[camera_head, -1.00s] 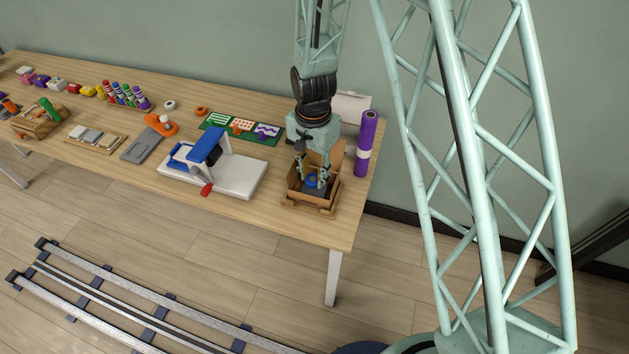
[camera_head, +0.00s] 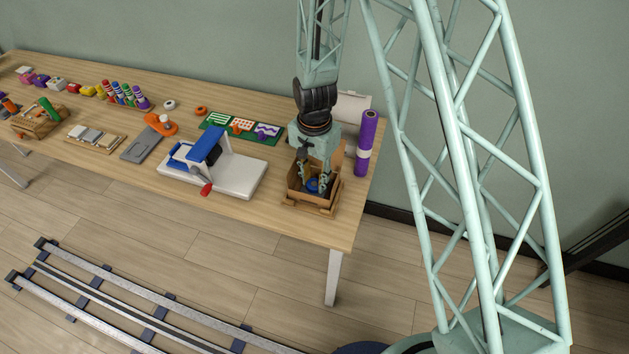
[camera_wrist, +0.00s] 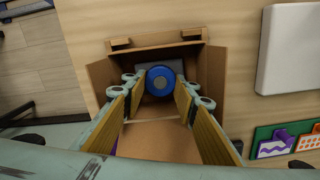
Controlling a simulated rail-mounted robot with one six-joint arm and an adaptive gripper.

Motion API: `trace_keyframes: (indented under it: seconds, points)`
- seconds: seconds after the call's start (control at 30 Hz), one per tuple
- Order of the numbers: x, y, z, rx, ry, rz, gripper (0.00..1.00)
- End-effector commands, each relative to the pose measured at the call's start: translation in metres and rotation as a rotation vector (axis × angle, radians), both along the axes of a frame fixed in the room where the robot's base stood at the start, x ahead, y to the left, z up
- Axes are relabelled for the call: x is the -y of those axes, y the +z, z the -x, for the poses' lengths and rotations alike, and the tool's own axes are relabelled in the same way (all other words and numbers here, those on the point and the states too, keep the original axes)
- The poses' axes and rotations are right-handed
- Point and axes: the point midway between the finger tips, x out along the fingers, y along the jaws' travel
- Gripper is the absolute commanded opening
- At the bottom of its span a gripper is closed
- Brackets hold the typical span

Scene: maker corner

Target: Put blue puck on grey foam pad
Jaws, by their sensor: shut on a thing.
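The blue puck (camera_head: 313,186) is inside an open cardboard box (camera_head: 297,197) at the right end of the table. My gripper (camera_head: 313,184) reaches down into the box and is shut on the puck. In the wrist view the round blue puck (camera_wrist: 160,81) sits between my fingertips (camera_wrist: 160,86). A grey surface, apparently the grey foam pad (camera_wrist: 178,70), shows just behind the puck inside the box. Most of it is hidden by the puck. I cannot tell whether the puck touches it.
The box walls stand close around my fingers, with flaps folded open. A purple roll (camera_head: 367,143) stands upright behind the box at the right. A white-based press with a blue arm (camera_head: 210,150) is to the left. The table's front edge is close to the box.

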Motion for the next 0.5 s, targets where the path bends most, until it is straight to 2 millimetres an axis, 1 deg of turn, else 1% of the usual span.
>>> trace_keyframes:
  seconds: [0.5]
  points:
    - [0.0, -0.0053, -0.0003, 0.0, 0.0, 0.0, 0.17]
